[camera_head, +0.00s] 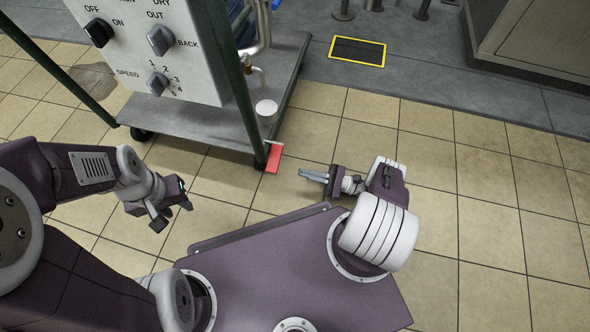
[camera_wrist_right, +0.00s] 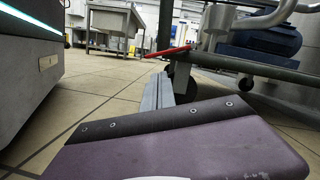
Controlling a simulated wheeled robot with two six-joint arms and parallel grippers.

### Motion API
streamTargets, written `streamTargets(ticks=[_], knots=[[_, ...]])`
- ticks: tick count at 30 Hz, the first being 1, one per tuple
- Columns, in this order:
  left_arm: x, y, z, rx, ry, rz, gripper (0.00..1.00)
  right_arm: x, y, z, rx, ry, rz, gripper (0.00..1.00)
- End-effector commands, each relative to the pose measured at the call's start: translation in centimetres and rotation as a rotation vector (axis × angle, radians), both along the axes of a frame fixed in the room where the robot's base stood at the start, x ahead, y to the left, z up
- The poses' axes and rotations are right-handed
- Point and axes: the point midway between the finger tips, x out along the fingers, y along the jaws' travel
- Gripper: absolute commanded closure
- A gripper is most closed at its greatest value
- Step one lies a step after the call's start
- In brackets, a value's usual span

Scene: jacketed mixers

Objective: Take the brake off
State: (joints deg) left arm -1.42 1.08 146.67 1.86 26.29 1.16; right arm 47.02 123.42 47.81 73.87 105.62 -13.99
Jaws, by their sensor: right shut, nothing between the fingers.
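The brake is a red pedal (camera_head: 273,158) at the caster on the cart's near right corner. In the right wrist view the red pedal (camera_wrist_right: 168,52) shows as a thin bar, its left end slightly lower than the end by the caster (camera_wrist_right: 183,78). My right gripper (camera_head: 312,176) is low over the floor, right of the pedal and apart from it, fingers shut and pointing left toward it. The right wrist view shows its closed fingers (camera_wrist_right: 158,92) below the pedal in the picture. My left gripper (camera_head: 172,206) is open and empty, left of the pedal.
The wheeled cart (camera_head: 190,128) carries a control panel (camera_head: 150,50) with knobs and green posts. Another caster (camera_head: 140,134) shows at its near left. A yellow-edged floor plate (camera_head: 357,51) lies behind. The tiled floor to the right is clear. A steel cabinet (camera_head: 535,40) stands at the back right.

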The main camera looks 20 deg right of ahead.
Motion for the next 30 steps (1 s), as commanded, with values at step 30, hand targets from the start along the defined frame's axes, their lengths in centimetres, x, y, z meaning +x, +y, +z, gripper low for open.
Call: streamTargets(ticks=[30], knots=[[0.0, 0.0, 0.3, 0.000, 0.000, 0.000, 0.64, 3.5, 7.3, 2.2, 0.007, 0.011, 0.000, 1.00]])
